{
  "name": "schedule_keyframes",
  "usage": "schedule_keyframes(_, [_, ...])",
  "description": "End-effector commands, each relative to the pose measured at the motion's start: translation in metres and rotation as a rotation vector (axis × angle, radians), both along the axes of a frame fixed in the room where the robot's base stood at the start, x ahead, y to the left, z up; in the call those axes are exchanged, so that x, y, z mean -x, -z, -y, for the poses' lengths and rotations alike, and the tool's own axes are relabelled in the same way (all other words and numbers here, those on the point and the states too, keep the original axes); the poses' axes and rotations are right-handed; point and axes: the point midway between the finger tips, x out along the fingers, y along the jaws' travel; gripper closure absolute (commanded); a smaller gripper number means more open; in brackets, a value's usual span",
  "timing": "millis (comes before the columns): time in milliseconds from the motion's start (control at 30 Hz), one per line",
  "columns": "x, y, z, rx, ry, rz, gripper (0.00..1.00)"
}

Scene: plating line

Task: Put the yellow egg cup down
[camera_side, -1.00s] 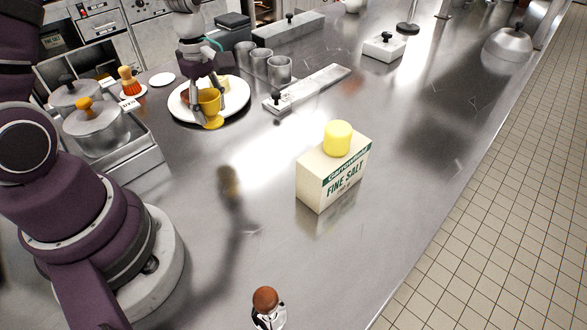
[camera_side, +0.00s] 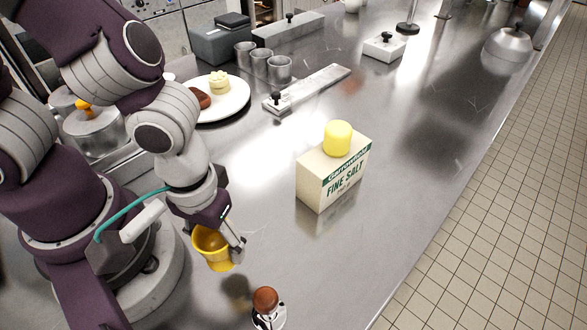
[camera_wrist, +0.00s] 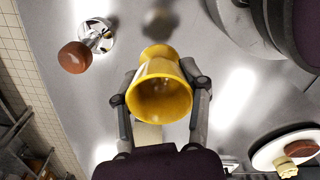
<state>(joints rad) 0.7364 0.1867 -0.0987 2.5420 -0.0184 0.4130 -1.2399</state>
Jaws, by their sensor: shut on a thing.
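The yellow egg cup (camera_side: 218,262) is held in my gripper (camera_side: 222,243), above the steel counter at the front, with a dark shadow or reflection below it. In the wrist view my gripper (camera_wrist: 160,82) has one finger on each side of the egg cup (camera_wrist: 160,97). The cup's hollow mouth faces the wrist camera and its foot points away. The cup looks tilted in the side view. I see no egg in it in the wrist view.
The salt box (camera_side: 320,184) with a yellow cylinder (camera_side: 338,138) on top stands to the right. A white plate (camera_side: 236,103) with food is behind. Bare counter lies between.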

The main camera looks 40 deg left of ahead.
Motion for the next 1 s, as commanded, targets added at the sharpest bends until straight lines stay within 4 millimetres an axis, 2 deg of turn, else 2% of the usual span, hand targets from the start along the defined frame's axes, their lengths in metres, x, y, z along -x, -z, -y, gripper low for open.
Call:
schedule_keyframes(100, [-0.003,0.002,0.011,0.000,0.036,0.000,0.91])
schedule_keyframes(600, [-0.087,0.015,0.106,-0.001,0.033,0.001,0.91])
schedule_keyframes(800, [-0.099,0.019,0.121,-0.003,0.032,-0.001,0.91])
schedule_keyframes(1000, [-0.100,0.050,0.121,-0.003,0.032,-0.001,0.91])
